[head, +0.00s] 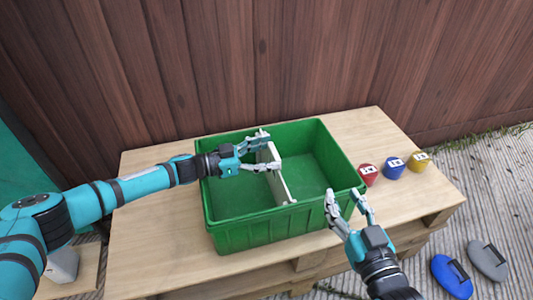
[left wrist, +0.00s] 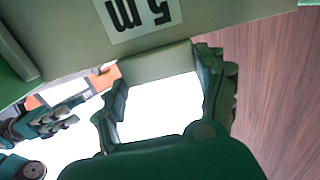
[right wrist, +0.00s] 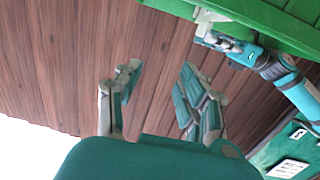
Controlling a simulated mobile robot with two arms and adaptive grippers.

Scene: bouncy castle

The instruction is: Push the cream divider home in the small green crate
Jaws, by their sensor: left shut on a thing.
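The green crate (head: 270,232) stands on a wooden pallet table. The cream divider (head: 287,190) stands across the inside of the crate, near its middle; how deep its lower edge sits is hidden. My left gripper (head: 271,150) is shut on the divider at its upper, far part. In the left wrist view the cream panel (left wrist: 70,42), with a "5 m" label, fills the top and reaches between the fingers. My right gripper (head: 347,200) is open and empty by the crate's front right corner. In the right wrist view its fingers (right wrist: 155,85) are apart with nothing between them.
Red (head: 368,175), blue (head: 393,167) and yellow (head: 418,162) labelled pots stand right of the crate on the pallet table (head: 160,235). A blue item (head: 450,277) and a grey item (head: 487,260) lie on the ground at right. A wooden fence rises behind.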

